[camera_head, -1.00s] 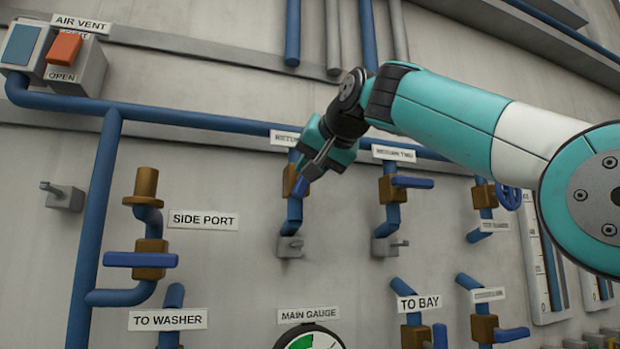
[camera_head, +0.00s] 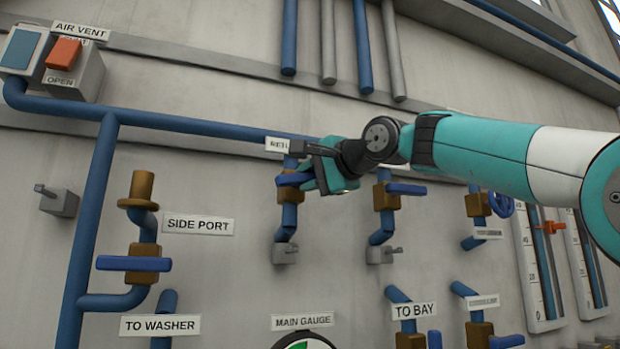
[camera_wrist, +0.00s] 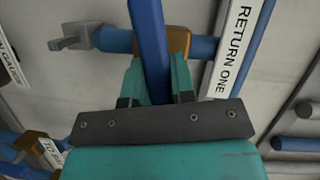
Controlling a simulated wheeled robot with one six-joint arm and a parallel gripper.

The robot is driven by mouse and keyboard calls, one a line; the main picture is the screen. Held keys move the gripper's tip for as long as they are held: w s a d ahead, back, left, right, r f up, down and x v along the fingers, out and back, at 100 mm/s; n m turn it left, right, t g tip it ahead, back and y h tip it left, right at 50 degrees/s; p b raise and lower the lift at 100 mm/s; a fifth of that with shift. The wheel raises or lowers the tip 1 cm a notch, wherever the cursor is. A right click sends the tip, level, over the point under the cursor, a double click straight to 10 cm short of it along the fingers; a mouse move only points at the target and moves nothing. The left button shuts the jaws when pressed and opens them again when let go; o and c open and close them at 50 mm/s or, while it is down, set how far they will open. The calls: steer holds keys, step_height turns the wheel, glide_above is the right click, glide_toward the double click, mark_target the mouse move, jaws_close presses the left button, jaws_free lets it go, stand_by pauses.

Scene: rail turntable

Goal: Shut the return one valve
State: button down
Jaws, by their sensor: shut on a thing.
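The return one valve has a brass body (camera_head: 290,162) on a vertical blue pipe, with a blue lever handle (camera_head: 292,180). The handle lies about level, across the pipe. My gripper (camera_head: 312,178) is at the handle's right part and covers some of it. In the wrist view the blue handle (camera_wrist: 150,40) runs between the two teal fingers of my gripper (camera_wrist: 155,78), which is shut on it. The handle stands crosswise to the blue pipe there. The RETURN ONE label (camera_wrist: 236,45) is beside the valve; in the head view my gripper partly hides it.
The neighbouring valve (camera_head: 386,193) with a level blue handle is close on the right. Small grey taps (camera_head: 284,253) sit below. The side port valve (camera_head: 135,263) is at left, the air vent switch (camera_head: 64,54) at upper left. Bare wall lies between the pipes.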

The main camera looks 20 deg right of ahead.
steer(key=shift+f+m+t+b, duration=0.2)
steer(key=shift+m+t+b, duration=0.15)
steer(key=shift+m, duration=0.75)
steer(key=c, duration=1)
jaws_free()
steer(key=shift+d, duration=0.1)
steer(key=shift+o, duration=0.2)
steer(key=shift+y, duration=0.3)
steer(key=b+v, duration=0.4)
steer(key=v, duration=1.3)
steer(key=shift+s, duration=0.2)
steer(key=shift+f, duration=0.1)
